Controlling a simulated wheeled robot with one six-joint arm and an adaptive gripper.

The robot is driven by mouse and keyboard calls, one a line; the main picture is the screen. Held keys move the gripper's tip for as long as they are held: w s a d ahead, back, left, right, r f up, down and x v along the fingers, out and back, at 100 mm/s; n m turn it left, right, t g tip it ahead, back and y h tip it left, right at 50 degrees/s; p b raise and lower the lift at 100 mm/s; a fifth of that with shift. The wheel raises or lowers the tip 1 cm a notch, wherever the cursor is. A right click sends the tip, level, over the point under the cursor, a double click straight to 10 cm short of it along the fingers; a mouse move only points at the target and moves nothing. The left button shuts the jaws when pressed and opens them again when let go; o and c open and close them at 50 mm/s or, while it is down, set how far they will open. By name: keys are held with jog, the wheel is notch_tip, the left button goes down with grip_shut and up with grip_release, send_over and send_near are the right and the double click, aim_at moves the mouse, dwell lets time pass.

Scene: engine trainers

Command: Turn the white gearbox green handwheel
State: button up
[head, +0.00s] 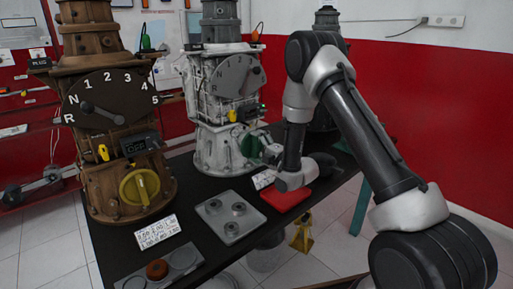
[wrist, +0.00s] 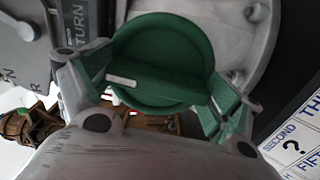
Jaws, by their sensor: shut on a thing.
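The white gearbox (head: 222,100) stands on the black table, with the green handwheel (head: 250,146) low on its right front. In the wrist view the green handwheel (wrist: 165,45) is a round dish with a raised bar across it and a small white mark on the bar. My gripper (head: 262,148) is at the handwheel. In the wrist view my gripper (wrist: 158,84) has one finger on each side of the handwheel, shut on it. The exact contact points are partly hidden by the fingers.
A brown gearbox (head: 103,110) with a yellow handwheel (head: 139,187) stands to the left. A third, dark gearbox is partly hidden behind my arm.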

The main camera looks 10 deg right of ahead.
jog(key=m, duration=0.5)
jog(key=shift+m, duration=0.4)
jog(key=m, duration=1)
jog(key=shift+f, duration=0.1)
jog(key=shift+m, duration=1.9)
jog(key=o, duration=0.7)
jog(key=shift+o, duration=0.2)
